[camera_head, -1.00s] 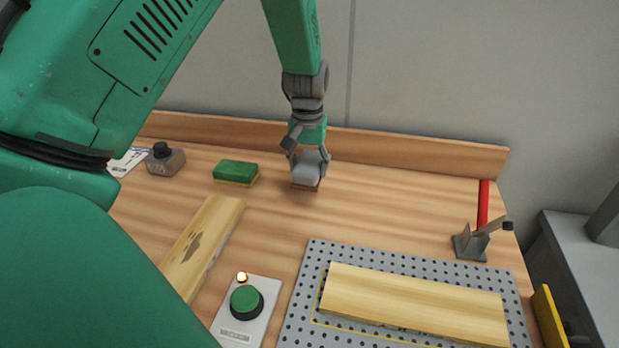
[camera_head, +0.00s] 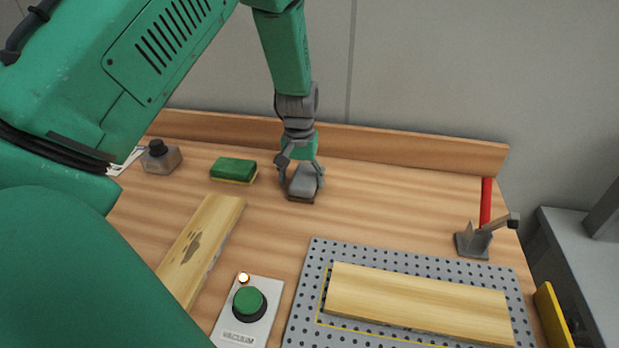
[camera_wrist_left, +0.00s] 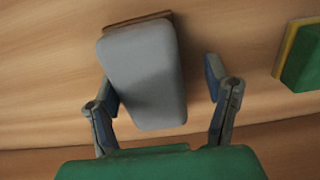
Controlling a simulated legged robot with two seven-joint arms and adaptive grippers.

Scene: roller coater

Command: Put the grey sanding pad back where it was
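The grey sanding pad (camera_head: 305,181), a rounded grey block on a thin brown base, is on the wooden table near its back edge, right of the green and yellow sponge. In the left wrist view the pad (camera_wrist_left: 146,75) lies between the fingers of my left gripper (camera_wrist_left: 162,90). The left-hand finger is close against its side, and a clear gap shows between the pad and the right-hand finger. In the head view my left gripper (camera_head: 303,172) reaches down over the pad with its fingers spread. My right gripper is not in view.
The sponge (camera_head: 234,170) sits left of the pad, with a grey block with a black knob (camera_head: 160,157) farther left. A stained board (camera_head: 204,243), vacuum button box (camera_head: 264,325), perforated plate (camera_head: 301,311) with a board (camera_head: 420,302), and red-handled clamp (camera_head: 473,244) are nearer. The middle is clear.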

